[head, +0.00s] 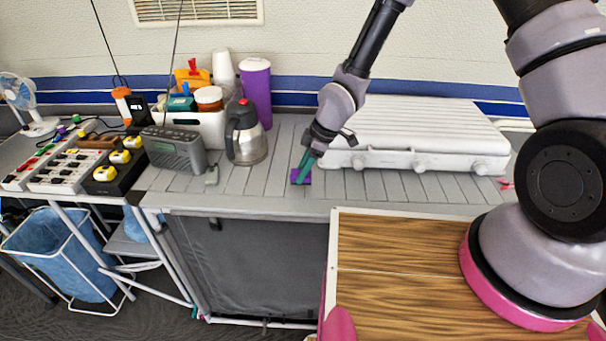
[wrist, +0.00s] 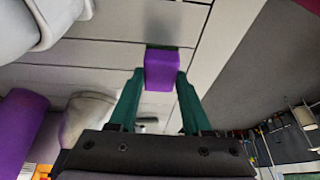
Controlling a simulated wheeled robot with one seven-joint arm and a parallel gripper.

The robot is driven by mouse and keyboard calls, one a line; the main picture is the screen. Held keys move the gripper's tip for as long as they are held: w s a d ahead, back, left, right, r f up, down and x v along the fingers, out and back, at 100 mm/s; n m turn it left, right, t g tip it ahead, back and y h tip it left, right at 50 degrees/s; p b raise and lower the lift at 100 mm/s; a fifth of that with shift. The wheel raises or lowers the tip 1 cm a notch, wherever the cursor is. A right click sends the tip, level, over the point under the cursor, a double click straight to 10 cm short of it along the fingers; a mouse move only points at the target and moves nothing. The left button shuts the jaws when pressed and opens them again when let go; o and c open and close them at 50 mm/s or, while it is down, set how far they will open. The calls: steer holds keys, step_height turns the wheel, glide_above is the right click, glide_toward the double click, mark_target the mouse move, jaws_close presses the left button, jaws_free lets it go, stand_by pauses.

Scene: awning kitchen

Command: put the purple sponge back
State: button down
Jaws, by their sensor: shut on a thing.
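The purple sponge (wrist: 162,70) is a small block between the green fingertips of my gripper (wrist: 160,84) in the wrist view. In the head view the sponge (head: 300,177) shows at the tips of my gripper (head: 305,165), at the grey slatted counter (head: 250,190), between the steel jug and the white case. My gripper is shut on the sponge. I cannot tell whether the sponge touches the counter or is just above it.
A steel jug (head: 247,142), a grey radio (head: 174,150) and a white bin of bottles (head: 200,125) stand left of my gripper. A purple tumbler (head: 257,90) is behind. A closed white case (head: 415,140) is close on the right. The counter's front strip is mostly clear.

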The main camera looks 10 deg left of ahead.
steer(key=shift+f, duration=0.85)
steer(key=shift+c, duration=1.7)
jaws_free()
steer(key=shift+f, duration=0.15)
